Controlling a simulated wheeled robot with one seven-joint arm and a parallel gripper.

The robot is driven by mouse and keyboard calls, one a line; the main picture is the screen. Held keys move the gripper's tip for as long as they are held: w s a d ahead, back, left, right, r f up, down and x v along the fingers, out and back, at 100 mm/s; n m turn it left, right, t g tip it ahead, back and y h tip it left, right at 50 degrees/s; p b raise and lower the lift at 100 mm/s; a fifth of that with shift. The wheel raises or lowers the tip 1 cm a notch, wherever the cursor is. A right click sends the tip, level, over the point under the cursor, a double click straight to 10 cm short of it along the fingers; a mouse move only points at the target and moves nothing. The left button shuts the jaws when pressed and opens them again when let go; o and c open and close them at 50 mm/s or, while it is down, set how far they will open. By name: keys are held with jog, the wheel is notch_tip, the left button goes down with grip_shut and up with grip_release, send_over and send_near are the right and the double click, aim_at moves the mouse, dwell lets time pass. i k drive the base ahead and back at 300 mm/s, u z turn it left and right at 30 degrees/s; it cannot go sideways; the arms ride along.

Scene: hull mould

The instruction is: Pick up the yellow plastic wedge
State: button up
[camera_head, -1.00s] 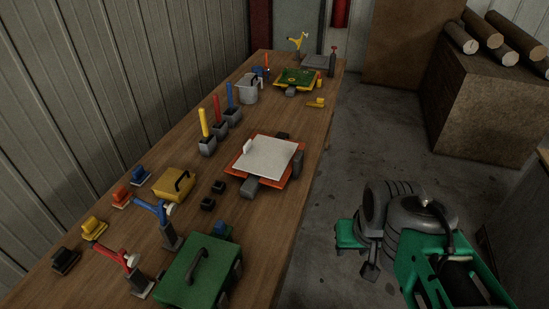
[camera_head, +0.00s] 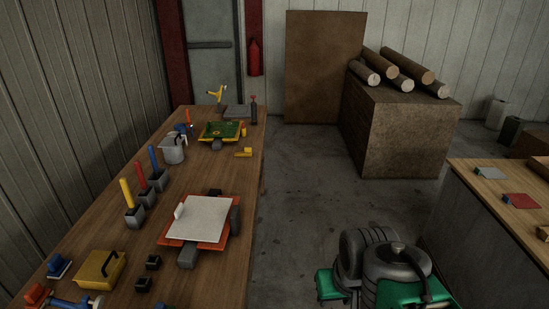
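A small yellow piece (camera_head: 243,152), which looks like the yellow plastic wedge, lies on the long wooden table (camera_head: 215,275) near its right edge, in front of the green-and-yellow board. It is too small to make out its exact shape. Another small yellow item (camera_head: 243,131) stands beside that board. My green and dark grey arm shows at the lower right, over the floor and well apart from the yellow piece. I cannot make out my gripper's fingertips.
A green-and-yellow board (camera_head: 222,131) and an orange-framed white panel (camera_head: 200,218) are on the table. A grey jug (camera_head: 172,149), coloured sticks in grey holders and a yellow box (camera_head: 101,270) stand left. Floor (camera_head: 300,180) right of the table is clear. A second table (camera_head: 515,192) stands right.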

aim_at(248, 152)
jog(key=z, duration=0.25)
jog(key=i, duration=3.75)
jog(key=u, duration=5.1)
